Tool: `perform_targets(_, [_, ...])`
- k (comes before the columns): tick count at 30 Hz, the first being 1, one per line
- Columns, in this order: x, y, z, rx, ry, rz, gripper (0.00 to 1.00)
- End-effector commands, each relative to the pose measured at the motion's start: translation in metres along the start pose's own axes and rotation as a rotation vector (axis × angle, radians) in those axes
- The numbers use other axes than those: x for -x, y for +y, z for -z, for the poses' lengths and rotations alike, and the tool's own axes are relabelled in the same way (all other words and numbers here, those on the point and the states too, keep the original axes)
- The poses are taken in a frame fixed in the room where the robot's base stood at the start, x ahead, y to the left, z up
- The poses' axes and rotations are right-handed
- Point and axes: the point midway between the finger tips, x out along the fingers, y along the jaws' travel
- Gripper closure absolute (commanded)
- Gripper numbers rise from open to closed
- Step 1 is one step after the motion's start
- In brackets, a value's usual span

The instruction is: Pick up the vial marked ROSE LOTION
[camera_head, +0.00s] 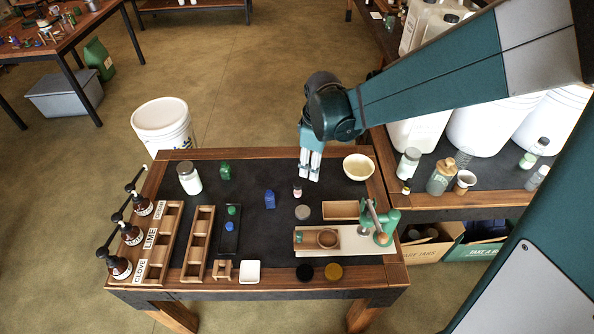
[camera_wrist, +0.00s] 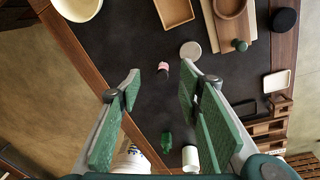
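A small vial (camera_head: 297,191) with a pink label and dark cap stands on the dark tabletop right of centre. It is the only pink-labelled vial that I see, but its lettering is too small to read. It also shows in the wrist view as a small pink vial (camera_wrist: 162,68), between and just beyond the fingertips. My gripper (camera_head: 309,176) hangs fingers down above the table, behind and slightly right of the vial. In the wrist view my gripper (camera_wrist: 160,84) is open, with nothing between its green-padded fingers.
A cream bowl (camera_head: 358,167) stands right of my gripper. A blue bottle (camera_head: 270,199) is left of the vial, and a grey disc (camera_head: 302,212) lies in front. A green bottle (camera_head: 225,172) and white jar (camera_head: 189,178) stand farther left. Wooden racks (camera_head: 199,243) occupy the front left.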

Motion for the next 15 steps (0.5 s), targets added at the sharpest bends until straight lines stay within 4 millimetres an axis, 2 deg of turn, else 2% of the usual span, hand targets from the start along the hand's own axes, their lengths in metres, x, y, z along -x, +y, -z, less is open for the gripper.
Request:
perform_targets(7, [-0.032,0.003,0.026,0.127,-0.029,0.046,0.64])
perform_targets(15, [-0.063,0.001,0.045,0.242,-0.054,0.091,0.64])
